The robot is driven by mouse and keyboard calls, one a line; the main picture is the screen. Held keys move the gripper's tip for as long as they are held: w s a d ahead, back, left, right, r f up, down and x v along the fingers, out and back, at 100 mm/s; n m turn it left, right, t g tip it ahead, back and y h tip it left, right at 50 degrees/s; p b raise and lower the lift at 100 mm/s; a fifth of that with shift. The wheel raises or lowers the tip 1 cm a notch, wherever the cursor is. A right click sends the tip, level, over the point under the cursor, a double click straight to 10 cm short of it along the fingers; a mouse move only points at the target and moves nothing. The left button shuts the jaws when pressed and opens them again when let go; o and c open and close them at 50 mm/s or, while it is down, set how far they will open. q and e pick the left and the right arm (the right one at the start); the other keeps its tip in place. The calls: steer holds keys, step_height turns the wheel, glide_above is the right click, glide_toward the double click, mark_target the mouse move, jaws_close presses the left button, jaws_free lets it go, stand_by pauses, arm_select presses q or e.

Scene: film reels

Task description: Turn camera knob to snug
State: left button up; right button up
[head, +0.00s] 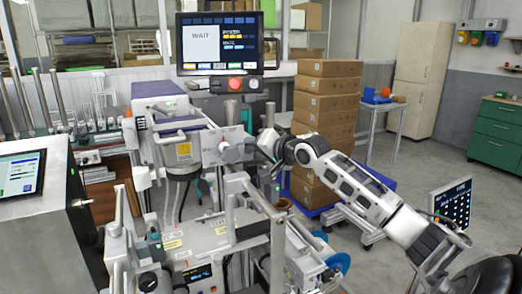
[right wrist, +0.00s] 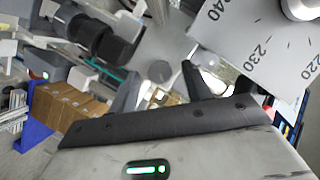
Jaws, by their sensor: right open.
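A pale round knob (head: 231,153) sits in front of a grey upright plate (head: 211,142) on the machine in the head view. I cannot make out a camera body for certain. In the right wrist view the plate (right wrist: 262,32) carries a printed scale with 220, 230 and 240, and a round metal knob (right wrist: 303,5) is cut off by the top edge. My right gripper (head: 262,148) is just right of the plate. Its two dark fingers (right wrist: 158,88) are apart with nothing held between them, and the knob lies outside them. My left gripper is not in view.
A screen reading WAIT (head: 220,42) stands above the machine. Stacked cardboard boxes (head: 325,100) stand behind my right arm. Metal rails and posts (head: 277,250) fill the foreground. A control panel (head: 22,175) is at left. Open floor (head: 430,170) lies at right.

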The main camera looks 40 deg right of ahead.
steer(key=shift+s, duration=0.25)
arm_select(q)
steer(key=b, duration=0.1)
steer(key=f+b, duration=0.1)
steer(key=b, duration=0.1)
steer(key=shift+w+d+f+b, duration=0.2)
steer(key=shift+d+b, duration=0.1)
arm_select(e)
steer(key=v, duration=1.5)
steer(key=shift+s, duration=0.15)
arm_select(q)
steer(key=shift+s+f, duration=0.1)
